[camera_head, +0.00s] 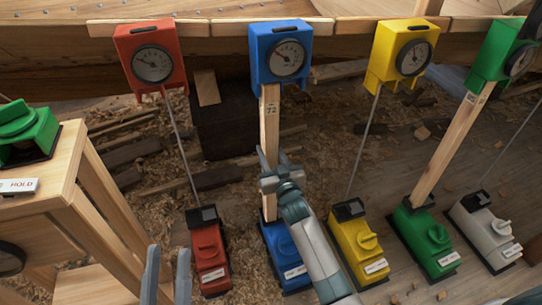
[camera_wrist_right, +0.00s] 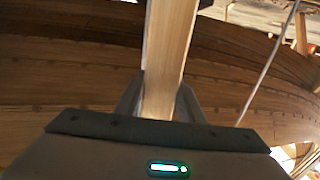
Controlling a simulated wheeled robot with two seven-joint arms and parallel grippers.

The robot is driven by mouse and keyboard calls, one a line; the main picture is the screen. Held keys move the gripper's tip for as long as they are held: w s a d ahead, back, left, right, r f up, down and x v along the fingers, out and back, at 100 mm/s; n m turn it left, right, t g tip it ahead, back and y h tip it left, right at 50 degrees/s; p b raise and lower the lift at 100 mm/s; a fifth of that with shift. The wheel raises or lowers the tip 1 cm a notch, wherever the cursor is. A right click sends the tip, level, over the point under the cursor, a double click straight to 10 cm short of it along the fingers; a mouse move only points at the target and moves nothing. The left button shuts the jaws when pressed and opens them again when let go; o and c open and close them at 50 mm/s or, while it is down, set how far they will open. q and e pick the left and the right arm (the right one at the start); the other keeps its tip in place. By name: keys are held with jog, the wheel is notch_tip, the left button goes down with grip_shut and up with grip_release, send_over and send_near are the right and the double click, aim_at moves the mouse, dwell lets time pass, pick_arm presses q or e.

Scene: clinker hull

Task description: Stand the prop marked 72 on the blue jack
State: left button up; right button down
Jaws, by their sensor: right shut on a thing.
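The prop marked 72 (camera_head: 270,125) is a pale wooden post, upright in the head view. Its foot is at the top of the blue jack (camera_head: 283,255) and its head is just under the blue gauge box (camera_head: 280,52). Whether either end touches is too small to tell. My right gripper (camera_head: 268,168) is shut on the prop around its middle. The right wrist view shows the prop (camera_wrist_right: 168,50) between its fingers. My right arm hides part of the blue jack. My left gripper (camera_head: 167,255) is open and empty at the bottom left.
Red (camera_head: 208,255), yellow (camera_head: 357,240), green (camera_head: 426,240) and grey (camera_head: 485,230) jacks stand beside the blue one. A prop (camera_head: 450,145) stands on the green jack. A wooden stand (camera_head: 75,175) is at the left. Thin rods run from other gauges.

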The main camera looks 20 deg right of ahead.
pick_arm(q)
jog(key=shift+w+a+r+t, duration=0.1)
jog(key=shift+a+r+t, duration=0.15)
jog(key=shift+r, duration=0.25)
pick_arm(e)
jog(key=shift+w+r, duration=0.15)
jog(key=shift+w, duration=0.35)
pick_arm(q)
jog(key=shift+f, duration=0.2)
jog(key=shift+f+b, duration=0.15)
jog(key=shift+b, duration=0.2)
pick_arm(e)
jog(key=shift+f, duration=0.45)
pick_arm(q)
jog(key=shift+r, duration=0.25)
pick_arm(e)
jog(key=shift+w, duration=0.15)
